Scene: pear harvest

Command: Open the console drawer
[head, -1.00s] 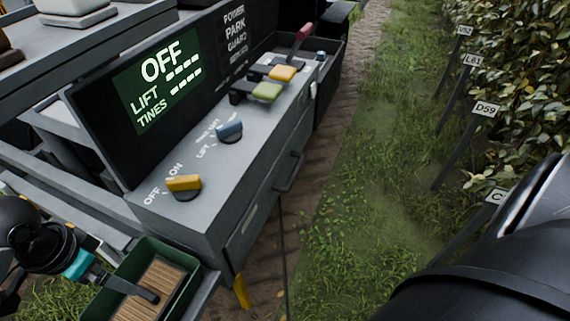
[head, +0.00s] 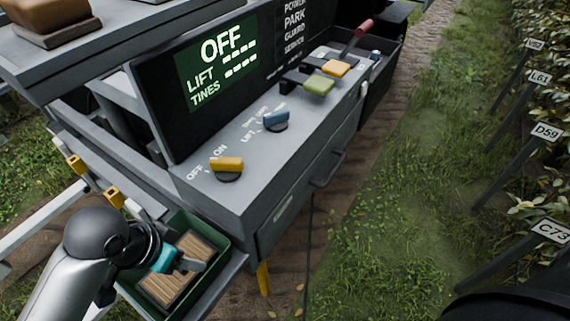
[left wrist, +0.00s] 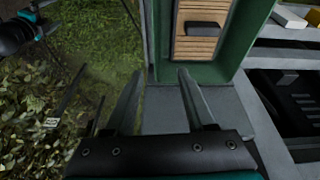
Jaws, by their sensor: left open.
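The grey console (head: 225,195) stands in the middle of the head view. Its drawer front (head: 285,210) is on the side facing the grass, with a dark bar handle (head: 328,170); the drawer looks closed. My left gripper (head: 188,265) is over a green tray beside the console's near end, apart from the drawer handle. In the left wrist view, the two fingers of my left gripper (left wrist: 160,98) are spread with nothing between them. The handle cannot be made out there.
The green tray (head: 133,292) holds a slatted wooden piece. Yellow (head: 227,164) and blue (head: 276,118) knobs and levers stand on the console top, below a screen (head: 215,70) reading OFF. Open grass (head: 390,220) lies right of the console, with marker signs (head: 547,131) beyond.

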